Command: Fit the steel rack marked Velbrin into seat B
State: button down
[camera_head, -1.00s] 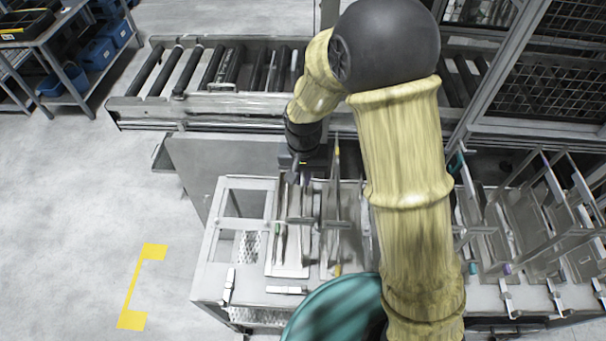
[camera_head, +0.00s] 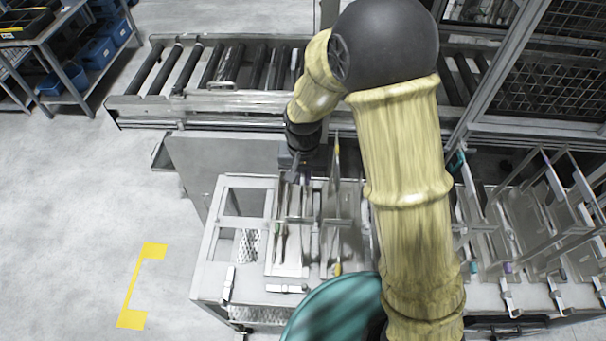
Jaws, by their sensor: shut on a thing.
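My gripper (camera_head: 297,172) is at the back of the steel bench frame (camera_head: 212,255), pointing down. It is shut on a steel rack (camera_head: 297,220), whose upper edge is just under the fingers. The rack stands over a pale plate (camera_head: 288,270) on the bench; I cannot tell whether it touches the plate. A second upright rack part (camera_head: 336,205) with yellow ends stands just to its right. No Velbrin mark or seat letter is legible. My arm hides the bench to the right of these.
More steel racks (camera_head: 545,215) stand on the right side of the bench. A roller conveyor (camera_head: 215,75) runs behind, with a mesh cage (camera_head: 550,85) at back right. A shelf with blue bins (camera_head: 98,52) stands at far left. The left floor is clear.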

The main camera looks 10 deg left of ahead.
jog(key=c, duration=1.5)
grip_release()
jog(key=shift+r, duration=0.1)
jog(key=shift+o, duration=0.2)
notch_tip(320, 180, up, 17)
jog(key=b, duration=0.3)
jog(key=shift+r, duration=0.15)
jog(key=s+d+f+t, duration=0.1)
jog(key=s+d+f, duration=0.1)
jog(key=d+f, duration=0.2)
jog(key=s+d+f+b, duration=0.1)
jog(key=s+d+f, duration=0.2)
jog(key=d, duration=0.7)
jog(key=s+d+f+t, duration=0.1)
jog(key=s+d+f, duration=0.2)
jog(key=d+f, duration=0.2)
jog(key=shift+s+d+f+m+t, duration=0.15)
jog(key=shift+s+d+m+t, duration=0.15)
jog(key=shift+d, duration=0.65)
